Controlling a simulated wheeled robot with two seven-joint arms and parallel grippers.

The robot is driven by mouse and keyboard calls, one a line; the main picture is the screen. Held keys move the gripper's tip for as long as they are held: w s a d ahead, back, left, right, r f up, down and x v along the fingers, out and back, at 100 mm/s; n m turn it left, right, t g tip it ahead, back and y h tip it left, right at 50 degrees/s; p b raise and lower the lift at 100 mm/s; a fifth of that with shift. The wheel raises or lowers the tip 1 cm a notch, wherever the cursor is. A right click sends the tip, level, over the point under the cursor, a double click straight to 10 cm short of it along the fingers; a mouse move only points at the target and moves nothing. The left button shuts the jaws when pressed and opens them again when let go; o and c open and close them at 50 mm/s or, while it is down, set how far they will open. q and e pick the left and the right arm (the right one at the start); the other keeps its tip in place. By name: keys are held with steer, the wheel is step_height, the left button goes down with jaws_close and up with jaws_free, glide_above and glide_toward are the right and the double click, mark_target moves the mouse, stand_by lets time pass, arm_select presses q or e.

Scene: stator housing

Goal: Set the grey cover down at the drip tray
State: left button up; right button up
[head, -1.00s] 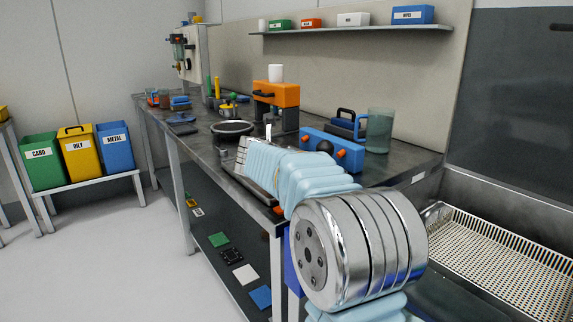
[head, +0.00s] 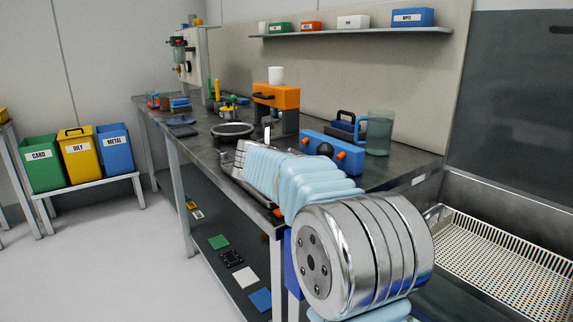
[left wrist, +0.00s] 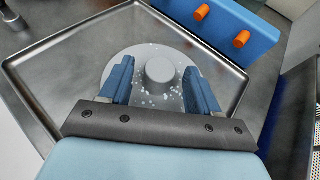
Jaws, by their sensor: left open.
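The grey cover (left wrist: 160,70) is a round disc with a raised round knob, seen in the left wrist view. It appears to lie flat inside the square metal drip tray (left wrist: 70,62), with small white specks around the knob. My left gripper (left wrist: 160,82) is open, its two blue fingers standing on either side of the knob with gaps to it. The near part of the disc is hidden by the gripper. In the head view my own arm covers the cover and the gripper. My right gripper is in neither view.
A blue box with orange knobs (head: 333,148) stands close beside the tray. Behind are an orange press (head: 276,95), a dark round dish (head: 232,130) and a clear jug (head: 379,133). A perforated basket (head: 500,250) sits in the sink at right.

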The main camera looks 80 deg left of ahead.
arm_select(q)
steer(key=v, duration=1.1)
steer(key=shift+r, duration=0.2)
